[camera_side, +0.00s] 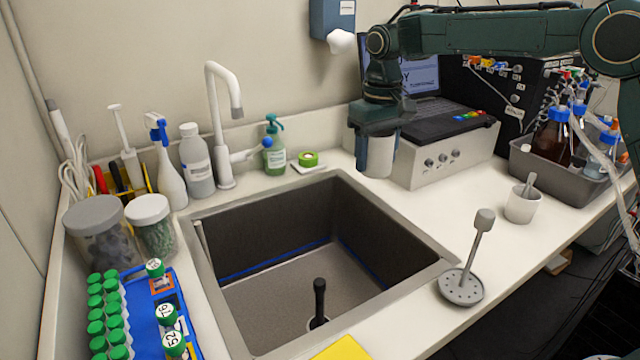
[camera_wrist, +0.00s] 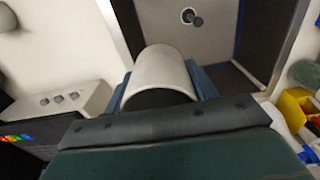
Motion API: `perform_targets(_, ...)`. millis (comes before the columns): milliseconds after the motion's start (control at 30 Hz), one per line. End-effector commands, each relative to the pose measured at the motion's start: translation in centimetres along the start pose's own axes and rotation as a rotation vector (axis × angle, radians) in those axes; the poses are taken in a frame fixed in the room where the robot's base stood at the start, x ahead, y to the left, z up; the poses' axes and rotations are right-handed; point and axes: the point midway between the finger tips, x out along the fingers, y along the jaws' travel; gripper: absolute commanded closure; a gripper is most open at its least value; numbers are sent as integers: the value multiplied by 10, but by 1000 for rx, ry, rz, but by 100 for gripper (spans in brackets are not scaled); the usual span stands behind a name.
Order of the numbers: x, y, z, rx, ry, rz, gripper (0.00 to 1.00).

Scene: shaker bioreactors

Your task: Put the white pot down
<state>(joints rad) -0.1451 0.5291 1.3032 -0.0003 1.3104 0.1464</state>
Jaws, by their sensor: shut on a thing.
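The white pot (camera_side: 381,158) is a plain, pale cylinder. My gripper (camera_side: 375,132) is shut on it from above and holds it upright beside the sink's back right corner. In the side view its lower end is close to the counter; I cannot tell whether it touches.
The sink (camera_side: 420,240) opens left of the pot. A white instrument box (camera_side: 425,165) with a laptop (camera_side: 445,115) stands close on its right.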

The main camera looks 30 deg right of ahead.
Motion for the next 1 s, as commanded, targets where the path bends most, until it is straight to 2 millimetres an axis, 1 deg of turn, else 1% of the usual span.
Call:
perform_targets(33,19,0,1,0,-8,1,69)
perform_targets(167,65,0,2,0,-8,1,69)
perform_targets(200,80,0,1,0,-8,1,69)
perform_targets(267,103,0,1,0,-8,1,69)
perform_targets(300,119,1,2,0,-9,1,69)
perform_targets(400,154,0,1,0,-7,1,69)
perform_targets(500,184,0,1,0,-6,1,69)
perform_targets(600,204,0,0,0,-3,0,69)
perform_targets(700,216,0,0,0,-1,0,69)
perform_targets(800,222,0,0,0,0,0,69)
perform_targets(1000,225,0,0,0,1,0,69)
